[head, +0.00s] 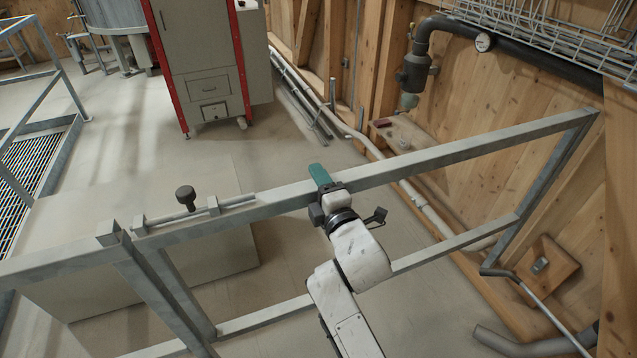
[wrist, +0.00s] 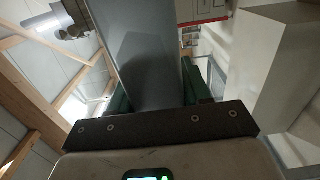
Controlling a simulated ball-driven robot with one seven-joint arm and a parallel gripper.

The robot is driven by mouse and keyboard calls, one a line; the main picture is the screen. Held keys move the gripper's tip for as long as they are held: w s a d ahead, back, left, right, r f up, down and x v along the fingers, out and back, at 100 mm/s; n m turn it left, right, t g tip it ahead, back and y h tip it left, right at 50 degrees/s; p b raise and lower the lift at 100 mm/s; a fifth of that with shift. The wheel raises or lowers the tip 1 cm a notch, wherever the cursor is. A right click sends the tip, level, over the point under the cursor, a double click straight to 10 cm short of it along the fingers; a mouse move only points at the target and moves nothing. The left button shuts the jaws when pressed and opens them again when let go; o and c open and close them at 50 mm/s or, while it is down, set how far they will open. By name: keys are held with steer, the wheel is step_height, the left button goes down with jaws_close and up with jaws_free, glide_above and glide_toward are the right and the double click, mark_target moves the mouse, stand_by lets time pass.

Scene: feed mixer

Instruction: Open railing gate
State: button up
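The railing gate (head: 440,158) is a grey metal frame with a top rail, a lower rail and an upright at its right end by the wooden wall. A slide bolt (head: 165,216) with a dark knob (head: 186,196) sits on the top rail near its left end, by a post (head: 112,238). My gripper (head: 320,178) is at the middle of the top rail, a green finger showing on its far side. In the wrist view, the rail (wrist: 150,65) fills the space between the two green fingers, which appear shut on it. Their contact faces are hidden.
A fixed railing (head: 50,264) continues left of the post. A grey cabinet with red edges (head: 205,70) stands at the back. Pipes (head: 415,75) run along the wooden wall at right. Clear floor (head: 290,130) lies beyond the gate.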

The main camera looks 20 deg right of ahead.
jaws_close()
steer(key=w+m+h+b, duration=0.1)
steer(key=w+h+b, duration=0.1)
steer(key=w+b, duration=0.7)
steer(key=shift+w+d+f+m, duration=0.3)
steer(key=shift+w+d+f, duration=0.1)
steer(key=shift+w, duration=1.05)
steer(key=shift+o, duration=0.9)
jaws_free()
steer(key=shift+r, duration=0.1)
steer(key=shift+o, duration=1.4)
steer(key=shift+r+h, duration=0.2)
steer(key=shift+h, duration=0.1)
steer(key=s, duration=0.3)
steer(key=s+a, duration=0.1)
steer(key=s, duration=0.6)
steer(key=shift+s+a, duration=0.25)
steer(key=shift+s, duration=0.1)
steer(key=shift+c, duration=0.5)
